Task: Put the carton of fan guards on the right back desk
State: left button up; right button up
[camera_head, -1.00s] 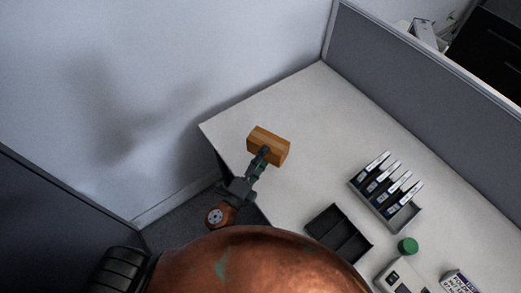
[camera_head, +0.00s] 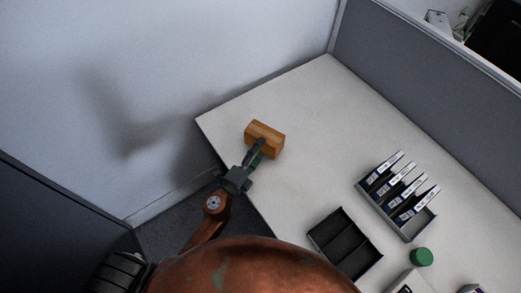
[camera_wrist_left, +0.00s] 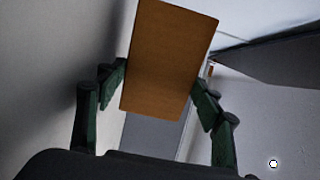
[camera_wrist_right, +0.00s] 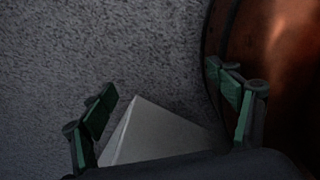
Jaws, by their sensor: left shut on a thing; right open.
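The brown carton (camera_head: 265,134) is at the far left part of the pale desk (camera_head: 310,95) in the head view. My left gripper (camera_head: 258,148) is shut on the carton, its fingers on the near side. In the left wrist view the carton (camera_wrist_left: 168,60) sits between the two green fingers (camera_wrist_left: 160,88). I cannot tell whether the carton touches the desk top. My right gripper (camera_wrist_right: 165,100) is open in the right wrist view, with grey carpet and a pale pointed shape beyond it. It does not show in the head view.
On the desk stand a black divided tray (camera_head: 345,243), a grey rack (camera_head: 398,205) with several upright binders, and a green round thing (camera_head: 421,257). A grey partition (camera_head: 420,90) edges the desk at right. The desk's far corner is clear.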

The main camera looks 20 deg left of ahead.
pick_arm(q)
jog(key=shift+r, duration=0.2)
jog(key=shift+f+b, duration=0.5)
jog(key=shift+f, duration=0.2)
pick_arm(e)
jog(key=shift+s+d+f, duration=0.2)
jog(key=shift+s+f, duration=0.2)
jog(key=shift+f, duration=0.15)
pick_arm(q)
jog(key=o, duration=1.3)
jog(key=shift+s+f, duration=0.1)
jog(key=shift+r+p, duration=0.45)
jog(key=shift+p, duration=0.05)
jog(key=shift+s+a, duration=0.1)
jog(key=shift+s, duration=0.2)
jog(key=b+v, duration=0.1)
jog(key=v, duration=0.8)
jog(key=shift+s+a+r, duration=0.15)
jog(key=shift+s, duration=0.25)
jog(key=shift+s+a+r+b, duration=0.2)
jog(key=shift+s+b, duration=0.1)
jog(key=shift+s, duration=0.35)
pick_arm(e)
jog(key=shift+s+a+f, duration=0.1)
jog(key=shift+a+f, duration=0.05)
jog(key=shift+f, duration=0.1)
